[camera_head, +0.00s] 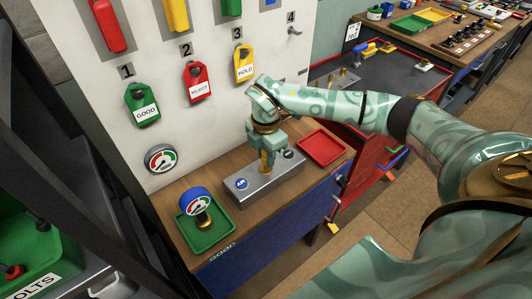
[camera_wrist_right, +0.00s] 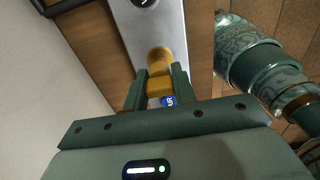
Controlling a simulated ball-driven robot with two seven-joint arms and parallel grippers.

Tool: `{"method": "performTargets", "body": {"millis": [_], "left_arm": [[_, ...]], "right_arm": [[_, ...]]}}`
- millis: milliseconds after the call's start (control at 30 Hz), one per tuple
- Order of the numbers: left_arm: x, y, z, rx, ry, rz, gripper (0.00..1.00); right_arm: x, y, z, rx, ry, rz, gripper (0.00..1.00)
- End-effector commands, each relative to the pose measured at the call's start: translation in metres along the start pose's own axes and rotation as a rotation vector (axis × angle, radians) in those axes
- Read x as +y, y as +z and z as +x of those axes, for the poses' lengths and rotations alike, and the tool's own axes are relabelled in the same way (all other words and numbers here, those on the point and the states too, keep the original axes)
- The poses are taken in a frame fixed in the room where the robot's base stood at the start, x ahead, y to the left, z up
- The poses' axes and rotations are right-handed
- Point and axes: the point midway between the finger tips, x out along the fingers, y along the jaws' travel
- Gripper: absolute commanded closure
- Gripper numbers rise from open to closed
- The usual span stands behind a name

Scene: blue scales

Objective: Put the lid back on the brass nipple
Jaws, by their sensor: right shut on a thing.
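My right gripper (camera_head: 268,148) points down over the grey metal block (camera_head: 262,190) on the wooden bench top. It is shut on a brass-coloured piece (camera_wrist_right: 160,86), which also shows below the fingers in the head view (camera_head: 266,167). A rounded brass part (camera_wrist_right: 160,56) shows just past the fingertips in the wrist view. I cannot tell where lid and nipple divide, or whether they touch. The block carries a blue "AIR" disc (camera_head: 242,183) left of the gripper and a dark round disc (camera_head: 288,154) right of it. My left gripper is out of view.
A green tray (camera_head: 220,242) at the left holds a blue gauge (camera_head: 195,202) with a brass base. A red tray (camera_head: 322,147) lies right of the block. A white panel (camera_head: 205,123) with hanging tags and a dial (camera_head: 160,158) rises behind.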

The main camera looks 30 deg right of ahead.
Motion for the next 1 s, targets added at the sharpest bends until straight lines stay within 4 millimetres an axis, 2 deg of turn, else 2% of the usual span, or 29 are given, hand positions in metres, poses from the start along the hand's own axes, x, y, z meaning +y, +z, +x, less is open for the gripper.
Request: {"method": "performTargets", "body": {"millis": [1000], "left_arm": [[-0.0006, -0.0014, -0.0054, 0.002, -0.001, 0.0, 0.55]], "right_arm": [[0.0002, 0.0002, -0.0002, 0.0, 0.0, 0.0, 0.98]]}}
